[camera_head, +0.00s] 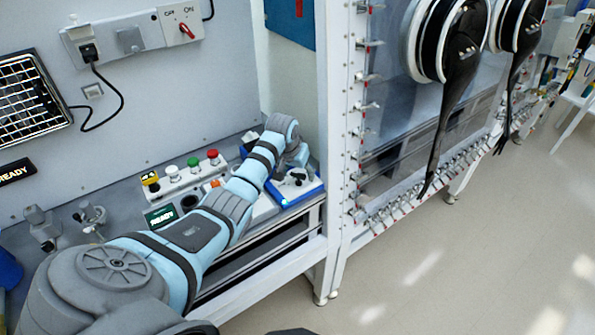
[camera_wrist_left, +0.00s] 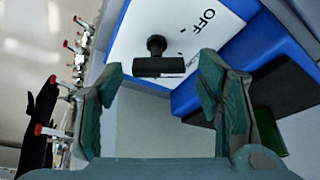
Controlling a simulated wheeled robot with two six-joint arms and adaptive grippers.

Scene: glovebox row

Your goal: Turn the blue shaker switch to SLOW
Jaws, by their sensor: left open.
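The blue shaker (camera_head: 312,190) stands at the right end of the bench, with a white top face. In the left wrist view its white face (camera_wrist_left: 185,22) carries the word OFF, and a black switch knob (camera_wrist_left: 157,62) stands on it. Contact cannot be told. My right gripper is not in view.
A wall panel has a red ON/OFF switch (camera_head: 184,30). A frame post (camera_head: 340,130) and glovebox with black gloves (camera_head: 452,95) are close on the right.

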